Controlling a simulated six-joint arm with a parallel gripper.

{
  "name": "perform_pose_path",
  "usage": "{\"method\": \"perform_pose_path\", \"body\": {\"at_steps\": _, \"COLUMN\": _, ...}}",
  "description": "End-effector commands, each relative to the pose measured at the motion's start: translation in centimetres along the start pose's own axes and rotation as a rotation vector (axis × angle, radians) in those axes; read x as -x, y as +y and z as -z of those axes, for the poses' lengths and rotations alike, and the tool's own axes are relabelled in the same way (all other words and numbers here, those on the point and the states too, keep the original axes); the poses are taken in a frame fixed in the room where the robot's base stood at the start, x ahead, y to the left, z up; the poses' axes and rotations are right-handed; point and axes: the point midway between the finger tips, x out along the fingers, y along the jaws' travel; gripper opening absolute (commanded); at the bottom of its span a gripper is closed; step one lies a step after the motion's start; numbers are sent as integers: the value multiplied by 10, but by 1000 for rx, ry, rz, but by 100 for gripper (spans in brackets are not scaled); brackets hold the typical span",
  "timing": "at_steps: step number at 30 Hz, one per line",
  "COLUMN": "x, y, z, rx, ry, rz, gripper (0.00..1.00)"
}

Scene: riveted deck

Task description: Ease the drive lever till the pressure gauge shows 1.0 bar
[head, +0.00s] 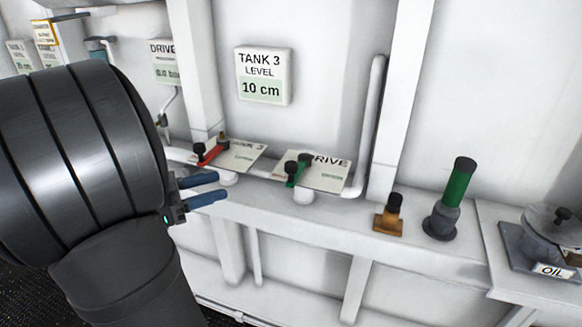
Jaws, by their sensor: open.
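The drive lever (297,172) is a green handle with dark knobs. It sits by a white plate lettered "DRIVE" (325,174) on the ledge. The pressure gauge (165,62) is a white wall panel marked "DRIVE" at upper left. It seems to read 0.0 bar, and its edge is cut off by a white post. My gripper (210,188) has two blue fingers, open and empty. It is left of the drive lever and apart from it, pointing right.
A red lever (210,153) sits by the "TANK 3" plate (240,156), close to my gripper. A wall display (263,76) reads TANK 3 level 10 cm. Rightward stand a brass fitting (390,216), a green-handled post (455,190) and an oil pot (553,240).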

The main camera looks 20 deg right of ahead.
Motion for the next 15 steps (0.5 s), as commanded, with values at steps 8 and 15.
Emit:
{"method": "perform_pose_path", "body": {"at_steps": 8, "x": -24, "y": 8, "z": 0, "rx": -4, "ry": 6, "rz": -15, "gripper": 46}}
{"method": "perform_pose_path", "body": {"at_steps": 15, "x": -64, "y": 8, "z": 1, "rx": -4, "ry": 5, "rz": -15, "gripper": 46}}
